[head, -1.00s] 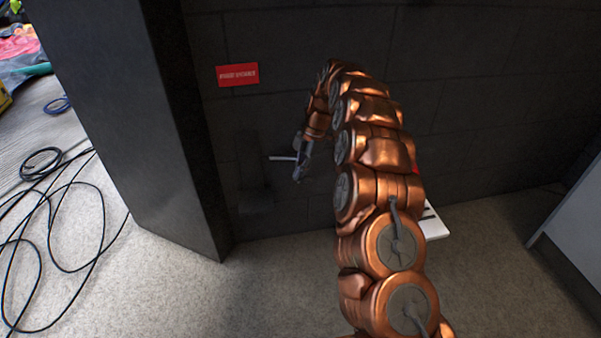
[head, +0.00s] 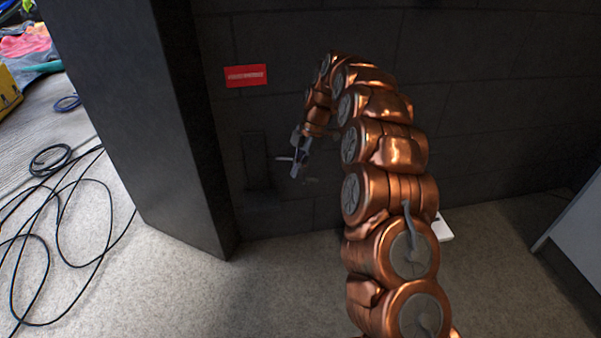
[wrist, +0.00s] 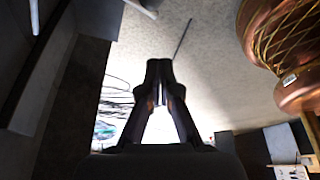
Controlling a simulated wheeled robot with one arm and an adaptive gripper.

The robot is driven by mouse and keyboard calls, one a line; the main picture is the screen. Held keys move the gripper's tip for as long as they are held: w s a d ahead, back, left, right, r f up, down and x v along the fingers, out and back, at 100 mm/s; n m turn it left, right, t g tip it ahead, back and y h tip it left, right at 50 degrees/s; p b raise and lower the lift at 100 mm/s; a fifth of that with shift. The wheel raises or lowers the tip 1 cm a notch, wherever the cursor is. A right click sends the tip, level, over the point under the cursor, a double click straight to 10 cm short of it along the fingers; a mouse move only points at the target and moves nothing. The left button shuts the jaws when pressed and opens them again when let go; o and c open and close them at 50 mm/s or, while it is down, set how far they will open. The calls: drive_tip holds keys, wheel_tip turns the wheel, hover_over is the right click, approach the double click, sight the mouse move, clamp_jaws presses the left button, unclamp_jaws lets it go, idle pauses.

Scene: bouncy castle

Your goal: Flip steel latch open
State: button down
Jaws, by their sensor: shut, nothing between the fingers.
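The steel latch shows in the head view as a short pale metal bar (head: 283,158), sticking out roughly level from a dark upright plate (head: 256,163) on the dark block wall. My gripper (head: 295,171) is at the bar's right end, fingers pointing down. It overlaps the bar's end in the picture, and I cannot tell whether they touch. In the wrist view my gripper (wrist: 160,76) has its fingertips together with nothing between them. A pale bar (wrist: 35,17) at the upper left of that view may be the latch, apart from the fingertips.
A red sign (head: 246,76) is on the wall above the plate. A dark pillar (head: 130,110) stands to the left. Black cables (head: 62,205) lie on the floor beyond it. A white object (head: 442,229) sits low behind my arm, and a pale panel (head: 575,225) stands at right.

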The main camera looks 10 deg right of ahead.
drive_tip(key=p+v, duration=0.2)
drive_tip(key=v, duration=0.6)
drive_tip(key=shift+w, duration=0.3)
drive_tip(key=shift+r, duration=0.2)
